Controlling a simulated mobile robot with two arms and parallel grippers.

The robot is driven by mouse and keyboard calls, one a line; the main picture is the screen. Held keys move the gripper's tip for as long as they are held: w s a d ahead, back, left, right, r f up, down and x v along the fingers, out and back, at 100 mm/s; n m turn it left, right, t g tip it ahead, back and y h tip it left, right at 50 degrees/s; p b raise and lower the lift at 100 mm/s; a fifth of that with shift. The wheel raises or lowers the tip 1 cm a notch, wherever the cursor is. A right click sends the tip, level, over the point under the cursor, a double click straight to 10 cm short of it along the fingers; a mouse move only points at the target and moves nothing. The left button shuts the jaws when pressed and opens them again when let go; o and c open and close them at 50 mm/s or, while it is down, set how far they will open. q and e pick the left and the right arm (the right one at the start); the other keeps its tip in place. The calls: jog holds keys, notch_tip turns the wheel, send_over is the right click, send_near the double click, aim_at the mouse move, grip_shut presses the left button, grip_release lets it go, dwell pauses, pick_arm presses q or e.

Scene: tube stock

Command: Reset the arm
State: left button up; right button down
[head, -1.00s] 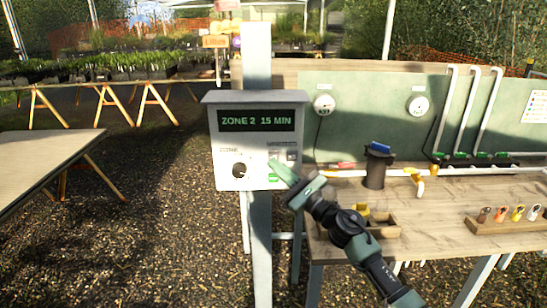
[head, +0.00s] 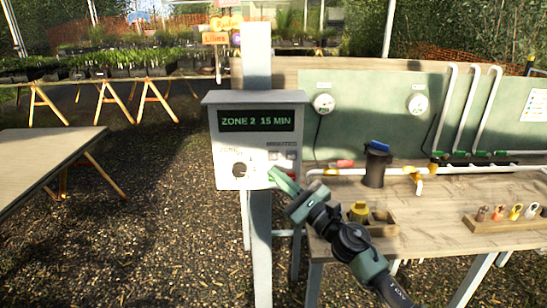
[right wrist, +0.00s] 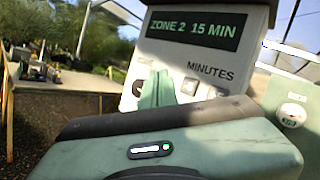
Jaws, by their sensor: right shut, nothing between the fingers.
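My right gripper (head: 279,180) is shut and empty. Its green fingertips are in front of the lower right part of a grey control box (head: 218,150) on a post. The box's display (head: 256,121) reads "ZONE 2 15 MIN". A round dark knob (head: 239,170) is at its lower left. In the right wrist view, the shut fingers (right wrist: 157,90) stand in front of the box, below the display and left of the "MINUTES" label. They hide part of the button area; I cannot tell whether they touch it. My left gripper is not in view.
A wooden bench (head: 480,195) right of the post carries a dark canister with a blue top (head: 377,165), a yellow fitting (head: 359,211) in a wooden tray, white pipes and a rack of small coloured parts (head: 505,216). Another table (head: 45,155) is at left. Gravel ground between is open.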

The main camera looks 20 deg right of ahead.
jog(key=d+f+m+g+h, duration=0.1)
jog(key=d+f+m+h, duration=0.2)
jog(key=f+m, duration=0.75)
jog(key=d+f+m+g+h, duration=0.1)
jog(key=d+f+m+h, duration=0.3)
jog(key=f, duration=1.1)
jog(key=s+f+m+g+h, duration=0.1)
jog(key=s+f+m+g, duration=0.1)
jog(key=s+f+m, duration=0.35)
jog(key=s+f+m+g, duration=0.1)
jog(key=s+f+m, duration=0.15)
jog(key=f, duration=0.65)
jog(key=s+f+m+g+h, duration=0.1)
jog(key=s+f+m+g, duration=0.1)
jog(key=s+f+m, duration=0.35)
jog(key=s+f+m+g+h, duration=0.1)
jog(key=s+f+m+g, duration=0.55)
jog(key=s+f, duration=1.25)
jog(key=s+a+f+m+g, duration=0.1)
jog(key=s+f+m, duration=0.1)
jog(key=s, duration=0.6)
jog(key=s+a+f+m+g, duration=0.1)
jog(key=s+f+m+g, duration=0.1)
jog(key=s, duration=0.7)
jog(key=s+a+f+m+g, duration=0.1)
jog(key=s+f+m, duration=0.2)
jog(key=s+m, duration=0.3)
jog(key=s, duration=0.2)
jog(key=shift+s+a+f, duration=0.35)
jog(key=shift+s+f, duration=0.05)
